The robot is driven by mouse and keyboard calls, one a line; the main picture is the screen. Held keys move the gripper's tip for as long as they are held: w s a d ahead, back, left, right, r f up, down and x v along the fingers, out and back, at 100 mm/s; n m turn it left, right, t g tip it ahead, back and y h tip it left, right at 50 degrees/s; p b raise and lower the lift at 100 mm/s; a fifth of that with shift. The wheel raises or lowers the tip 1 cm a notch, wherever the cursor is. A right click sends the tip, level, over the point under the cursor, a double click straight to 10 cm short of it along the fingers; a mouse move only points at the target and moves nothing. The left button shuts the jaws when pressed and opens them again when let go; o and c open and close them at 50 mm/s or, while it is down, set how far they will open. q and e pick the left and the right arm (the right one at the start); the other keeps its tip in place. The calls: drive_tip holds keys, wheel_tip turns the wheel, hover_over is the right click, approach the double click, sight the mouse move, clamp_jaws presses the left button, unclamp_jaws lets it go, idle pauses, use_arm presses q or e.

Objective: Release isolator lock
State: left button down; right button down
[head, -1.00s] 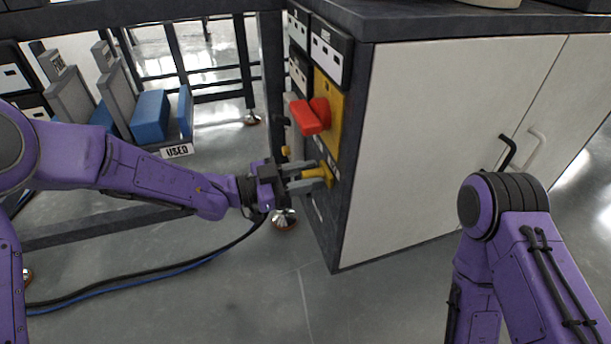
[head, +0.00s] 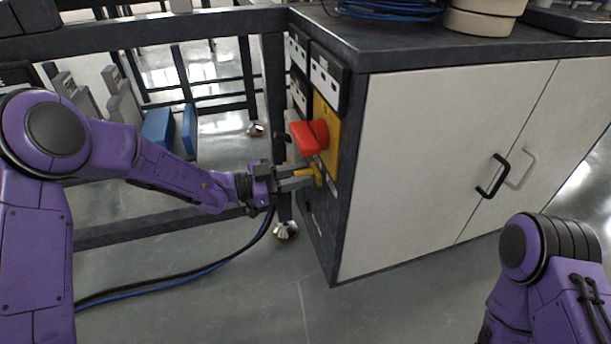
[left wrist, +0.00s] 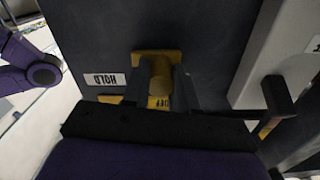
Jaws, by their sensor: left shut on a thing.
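The isolator is a red rotary handle (head: 309,137) on a yellow plate (head: 328,150) on the narrow end panel of the cabinet. Just below it is a small yellow lock knob (head: 318,175). My left gripper (head: 312,178) is shut on this knob, its fingers on either side of it. My right gripper is out of view.
The white cabinet (head: 430,160) with a dark top fills the right side; its black handle (head: 492,177) stands out from the door. A dark frame bench with blue pieces (head: 158,128) is at the left.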

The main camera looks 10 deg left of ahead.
use_arm(q)
drive_tip(key=c, duration=1)
unclamp_jaws()
drive_tip(key=shift+w+a, duration=0.15)
drive_tip(key=shift+w, duration=0.05)
drive_tip(key=shift+o, duration=0.6)
drive_tip(key=p+v, duration=0.3)
drive_tip(key=v, duration=0.7)
drive_tip(key=shift+s+a, duration=0.15)
drive_tip(key=shift+a, duration=0.1)
